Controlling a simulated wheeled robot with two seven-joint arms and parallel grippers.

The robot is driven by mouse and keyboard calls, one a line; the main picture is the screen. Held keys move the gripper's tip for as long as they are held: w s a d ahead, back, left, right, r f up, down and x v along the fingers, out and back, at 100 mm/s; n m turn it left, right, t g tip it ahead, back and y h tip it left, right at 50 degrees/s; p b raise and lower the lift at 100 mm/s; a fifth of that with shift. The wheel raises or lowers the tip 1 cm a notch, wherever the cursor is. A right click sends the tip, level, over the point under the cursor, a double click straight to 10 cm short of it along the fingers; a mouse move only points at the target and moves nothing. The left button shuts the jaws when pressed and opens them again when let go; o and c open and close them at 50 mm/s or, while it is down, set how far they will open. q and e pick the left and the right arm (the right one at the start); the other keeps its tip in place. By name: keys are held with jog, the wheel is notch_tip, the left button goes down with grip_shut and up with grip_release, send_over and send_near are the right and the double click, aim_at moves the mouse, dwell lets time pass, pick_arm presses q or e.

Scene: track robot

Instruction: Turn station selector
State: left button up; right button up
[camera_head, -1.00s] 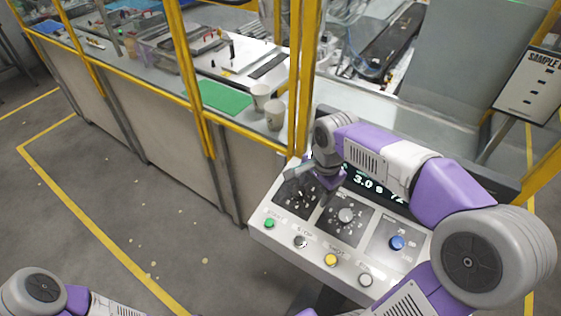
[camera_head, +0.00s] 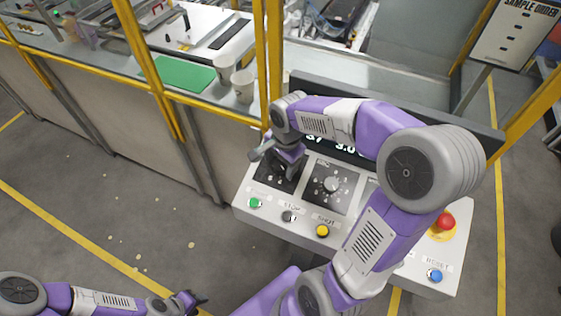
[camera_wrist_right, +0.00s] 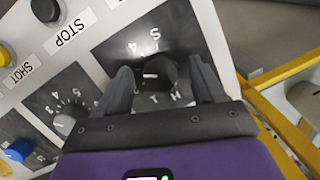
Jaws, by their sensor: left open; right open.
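The lettered selector knob (camera_wrist_right: 158,72), black with a pale pointer mark, sits on a dark square plate on the control panel. My right gripper (camera_wrist_right: 161,66) is open, with one finger on each side of this knob; I cannot tell whether they touch it. In the head view my right gripper (camera_head: 284,166) is over the panel's left dial plate (camera_head: 262,180) and hides the knob there. A second dial with a grey knob (camera_head: 331,184) and numbers is beside it; it also shows in the wrist view (camera_wrist_right: 65,124). My left gripper (camera_head: 190,302) is open and empty, low over the floor.
The control panel (camera_head: 248,217) carries green (camera_head: 255,203), dark (camera_head: 289,216), yellow (camera_head: 322,231) and blue (camera_head: 435,275) buttons and a red emergency button (camera_head: 445,222). A yellow-framed bench with cups (camera_head: 243,86) stands behind. My right forearm covers the panel's middle.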

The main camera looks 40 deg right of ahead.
jog(key=c, duration=1.1)
jog(key=shift+o, duration=0.2)
